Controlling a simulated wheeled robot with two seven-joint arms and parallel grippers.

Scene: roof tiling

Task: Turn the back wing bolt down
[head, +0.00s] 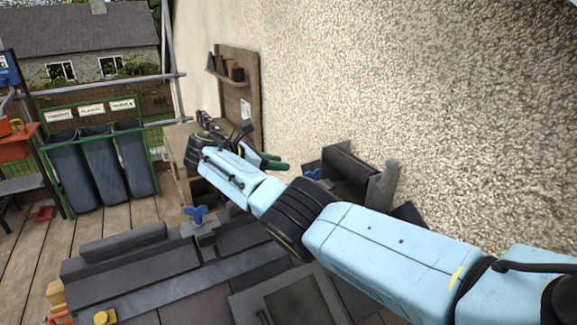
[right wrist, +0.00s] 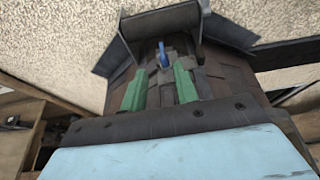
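One blue wing bolt (head: 313,174) is by the rough wall, beside a dark metal bracket (head: 350,172). Another blue wing bolt (head: 195,214) stands upright on a grey clamp block (head: 204,232) nearer the middle. My right gripper (head: 280,162) has green fingers and is close to the wall, left of the wall-side bolt and apart from it. In the right wrist view the two green fingers (right wrist: 160,72) are spread with nothing between them. A blue wing bolt (right wrist: 163,55) shows edge-on beyond the fingertips, roughly in line with the gap. My left gripper does not show.
A dark upturned metal piece (right wrist: 160,22) stands behind the bolt, in front of the wall. Dark slabs (head: 130,270) lie across the lower left. A wooden bench with a shelf board (head: 238,95) stands against the wall. Grey bins (head: 103,165) in a green frame are at left.

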